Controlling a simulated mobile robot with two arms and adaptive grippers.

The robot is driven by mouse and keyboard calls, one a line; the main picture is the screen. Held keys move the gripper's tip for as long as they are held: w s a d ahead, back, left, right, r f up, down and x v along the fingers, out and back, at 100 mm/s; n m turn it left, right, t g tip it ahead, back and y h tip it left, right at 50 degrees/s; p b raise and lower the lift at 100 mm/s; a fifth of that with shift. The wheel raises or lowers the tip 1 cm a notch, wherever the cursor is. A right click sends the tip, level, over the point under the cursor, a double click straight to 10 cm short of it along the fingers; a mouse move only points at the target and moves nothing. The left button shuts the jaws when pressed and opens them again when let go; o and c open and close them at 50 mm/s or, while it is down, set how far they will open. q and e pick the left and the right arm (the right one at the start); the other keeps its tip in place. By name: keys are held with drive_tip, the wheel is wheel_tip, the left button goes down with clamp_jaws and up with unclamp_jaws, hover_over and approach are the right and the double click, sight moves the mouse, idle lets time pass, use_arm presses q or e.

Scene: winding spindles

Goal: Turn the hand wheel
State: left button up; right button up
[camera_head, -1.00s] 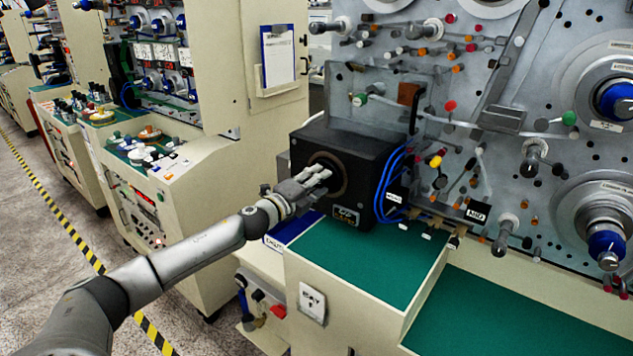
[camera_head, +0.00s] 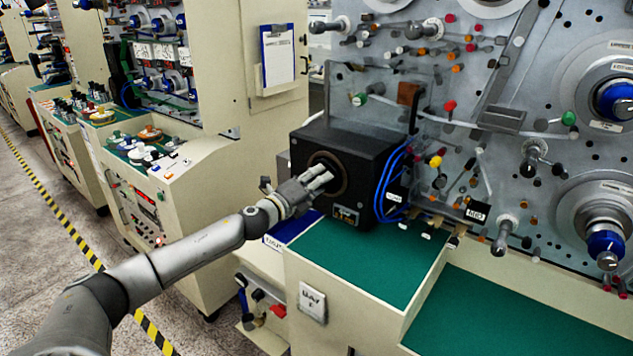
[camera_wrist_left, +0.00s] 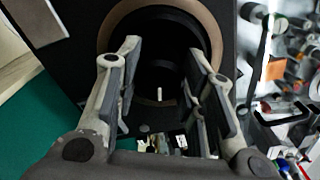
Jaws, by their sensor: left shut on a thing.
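The hand wheel (camera_wrist_left: 160,75) is a dark round part with a small white mark, inside a bronze ring on the front of a black box (camera_head: 366,160). My left gripper (camera_head: 326,178) reaches the ring from the left and covers part of the wheel in the head view. In the left wrist view, the two fingers (camera_wrist_left: 163,62) stand wide apart, one on each side of the dark wheel, and are shut on it. The exact contact is hard to see against the dark surface. My right gripper is not in view.
The black box stands on a green-topped cream bench (camera_head: 365,265). Blue cables (camera_head: 392,185) run down its right side. A grey panel with several spindles and rollers (camera_head: 535,155) rises behind. A cream cabinet (camera_head: 245,70) with a clipboard (camera_head: 278,55) stands to the left.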

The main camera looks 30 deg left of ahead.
use_arm(q)
drive_tip(key=o, duration=1)
drive_tip(key=shift+f, duration=0.1)
drive_tip(key=shift+o, duration=0.2)
drive_tip(key=s, duration=1.2)
drive_tip(key=shift+a, duration=0.45)
